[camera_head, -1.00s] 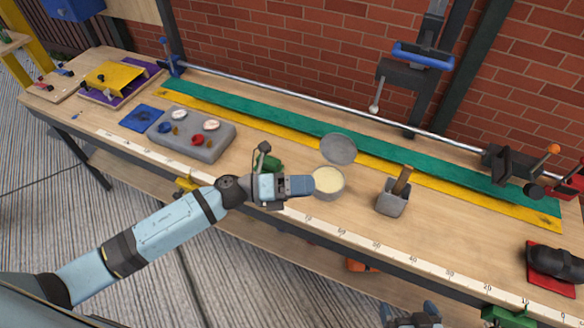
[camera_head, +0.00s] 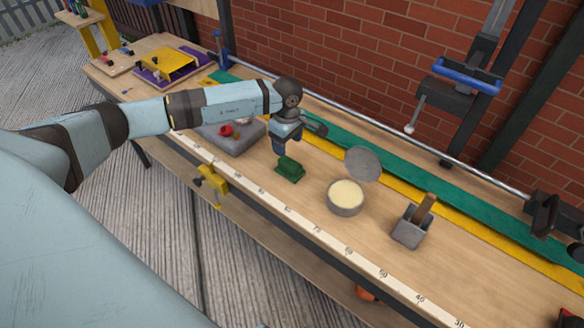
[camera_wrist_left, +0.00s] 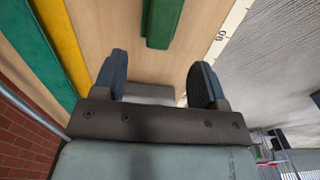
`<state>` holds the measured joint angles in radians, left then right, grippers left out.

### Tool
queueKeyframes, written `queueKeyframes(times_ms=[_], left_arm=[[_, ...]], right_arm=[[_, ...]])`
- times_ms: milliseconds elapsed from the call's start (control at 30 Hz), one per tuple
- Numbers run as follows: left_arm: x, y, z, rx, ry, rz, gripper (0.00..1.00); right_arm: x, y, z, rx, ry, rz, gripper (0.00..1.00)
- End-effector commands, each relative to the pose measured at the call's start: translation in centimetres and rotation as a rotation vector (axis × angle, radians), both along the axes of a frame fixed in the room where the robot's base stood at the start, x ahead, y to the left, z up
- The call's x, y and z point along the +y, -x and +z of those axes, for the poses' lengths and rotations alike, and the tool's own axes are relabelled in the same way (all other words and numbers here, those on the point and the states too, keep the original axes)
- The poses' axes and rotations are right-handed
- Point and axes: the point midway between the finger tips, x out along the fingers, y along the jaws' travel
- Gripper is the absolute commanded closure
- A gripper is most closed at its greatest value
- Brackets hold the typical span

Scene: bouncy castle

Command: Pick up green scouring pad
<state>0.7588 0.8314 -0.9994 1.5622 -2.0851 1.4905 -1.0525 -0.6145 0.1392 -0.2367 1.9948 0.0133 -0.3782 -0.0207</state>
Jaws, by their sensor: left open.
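The green scouring pad (camera_head: 289,169) is a small dark green block lying on the wooden workbench, left of the round tin. In the left wrist view the pad (camera_wrist_left: 161,22) shows at the top, beyond the fingertips and partly cut off by the frame edge. My left gripper (camera_head: 279,146) is above the bench just behind the pad, pointing down. In the left wrist view its two fingers (camera_wrist_left: 157,82) are spread with nothing between them. My right gripper does not show.
A round tin (camera_head: 345,198) with pale contents and its grey lid (camera_head: 363,163) stand right of the pad. A grey block with a wooden handle (camera_head: 412,226) is farther right. A grey panel with knobs (camera_head: 230,136) is at left. A yellow clamp (camera_head: 212,184) grips the front edge.

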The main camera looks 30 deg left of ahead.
Motion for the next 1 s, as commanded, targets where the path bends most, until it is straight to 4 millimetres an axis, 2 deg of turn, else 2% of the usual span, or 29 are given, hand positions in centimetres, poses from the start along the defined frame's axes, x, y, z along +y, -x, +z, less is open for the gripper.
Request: queueKeyframes(times_ms=[133, 433, 700, 967, 1000], left_arm=[[-0.1, 0.0, -2.6, 0.001, 0.002, 0.001, 0.34], [-0.4, 0.1, -5.1, 0.0, 0.004, 0.001, 0.34], [-0.8, 0.2, -8.8, 0.0, 0.003, 0.002, 0.34], [-0.8, 0.2, -9.2, -0.002, 0.003, 0.001, 0.34], [-0.8, 0.2, -9.2, -0.002, 0.003, 0.001, 0.36]], right_arm=[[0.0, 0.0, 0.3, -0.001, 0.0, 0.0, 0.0], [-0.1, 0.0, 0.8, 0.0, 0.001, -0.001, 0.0], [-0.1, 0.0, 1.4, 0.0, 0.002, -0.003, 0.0], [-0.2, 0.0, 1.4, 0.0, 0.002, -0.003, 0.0], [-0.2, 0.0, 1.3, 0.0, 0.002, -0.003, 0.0]])
